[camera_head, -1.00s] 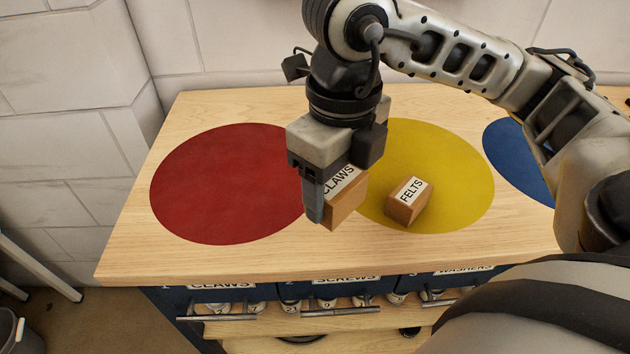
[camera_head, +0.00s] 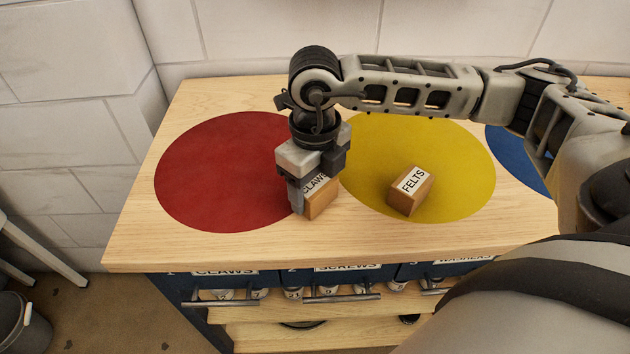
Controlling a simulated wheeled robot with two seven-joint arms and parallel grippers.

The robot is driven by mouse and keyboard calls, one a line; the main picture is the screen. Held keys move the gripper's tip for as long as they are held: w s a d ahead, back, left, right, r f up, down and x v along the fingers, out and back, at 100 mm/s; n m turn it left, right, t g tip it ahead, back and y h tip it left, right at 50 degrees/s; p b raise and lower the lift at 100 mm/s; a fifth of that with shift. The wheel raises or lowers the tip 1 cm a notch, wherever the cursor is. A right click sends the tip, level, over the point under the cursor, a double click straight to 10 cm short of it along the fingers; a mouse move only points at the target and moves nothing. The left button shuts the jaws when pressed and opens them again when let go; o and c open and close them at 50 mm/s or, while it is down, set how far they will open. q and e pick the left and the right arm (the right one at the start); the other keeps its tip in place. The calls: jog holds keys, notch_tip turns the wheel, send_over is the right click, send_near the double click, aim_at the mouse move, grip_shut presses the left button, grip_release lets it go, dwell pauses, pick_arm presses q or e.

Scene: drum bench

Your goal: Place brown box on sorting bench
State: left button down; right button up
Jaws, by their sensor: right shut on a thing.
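A brown box labelled CLAWS (camera_head: 321,203) is in my right gripper (camera_head: 308,200), whose jaws are shut on it. The box is low, at or just above the wooden sorting bench (camera_head: 240,248), between the red circle (camera_head: 215,175) and the yellow circle (camera_head: 455,170). I cannot tell whether its underside touches the top. The gripper hides part of the box and its label. A second brown box, labelled FELTS (camera_head: 410,190), sits on the yellow circle, to the right and apart from the held box. My left gripper is not in view.
A blue circle (camera_head: 510,155) lies at the right, partly behind my right arm. Labelled drawers with bar handles (camera_head: 342,298) are under the front edge. A grey bin (camera_head: 25,325) stands on the floor at the lower left. The red circle is bare.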

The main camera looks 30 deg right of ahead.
aim_at(315, 184)
jog(key=shift+f, duration=0.1)
jog(key=o, duration=0.6)
jog(key=shift+f, duration=0.1)
jog(key=o, duration=0.4)
notch_tip(315, 184, up, 12)
jog(key=shift+r, duration=0.25)
jog(key=shift+s, duration=0.1)
